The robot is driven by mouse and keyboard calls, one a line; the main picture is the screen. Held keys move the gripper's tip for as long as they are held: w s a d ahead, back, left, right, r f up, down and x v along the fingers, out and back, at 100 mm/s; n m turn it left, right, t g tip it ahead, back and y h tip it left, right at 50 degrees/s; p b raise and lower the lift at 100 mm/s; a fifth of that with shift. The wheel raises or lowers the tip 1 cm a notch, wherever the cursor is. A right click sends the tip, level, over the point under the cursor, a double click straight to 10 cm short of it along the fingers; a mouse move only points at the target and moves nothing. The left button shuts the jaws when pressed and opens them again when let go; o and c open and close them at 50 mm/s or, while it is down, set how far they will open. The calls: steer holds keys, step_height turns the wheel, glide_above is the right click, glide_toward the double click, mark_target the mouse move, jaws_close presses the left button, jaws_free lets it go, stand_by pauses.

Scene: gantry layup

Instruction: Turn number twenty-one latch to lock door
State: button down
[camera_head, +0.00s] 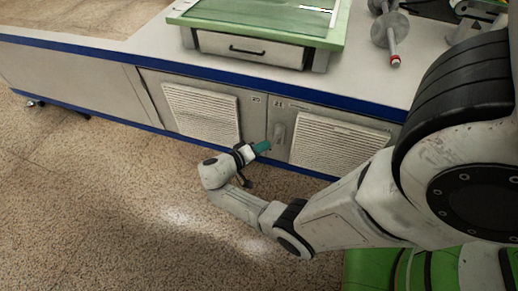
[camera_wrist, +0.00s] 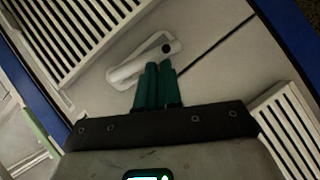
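Door twenty-one (camera_head: 300,112) is the right-hand cabinet door, with "21" printed at its upper left corner. Its pale grey latch (camera_head: 278,132) sits by the seam with door 20. In the wrist view the latch (camera_wrist: 140,65) is a long handle with a dark round spot at one end, lying roughly along the seam. My gripper (camera_head: 266,145) is just in front of the latch's lower part. Its green fingers (camera_wrist: 158,66) are together, their tips overlapping the latch's edge in the picture. I cannot tell whether they touch it. Nothing shows between them.
Door 20 (camera_head: 250,120) with its slatted vent is to the left. The white countertop (camera_head: 375,70) with a blue edge overhangs the doors. A green-topped drawer unit (camera_head: 250,50) and metal spools (camera_head: 391,30) stand on it. The speckled floor before the cabinet is clear.

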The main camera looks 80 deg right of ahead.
steer(key=shift+s+f, duration=0.4)
steer(key=shift+s+f+b, duration=0.1)
steer(key=shift+s+b, duration=0.1)
steer(key=shift+b, duration=0.2)
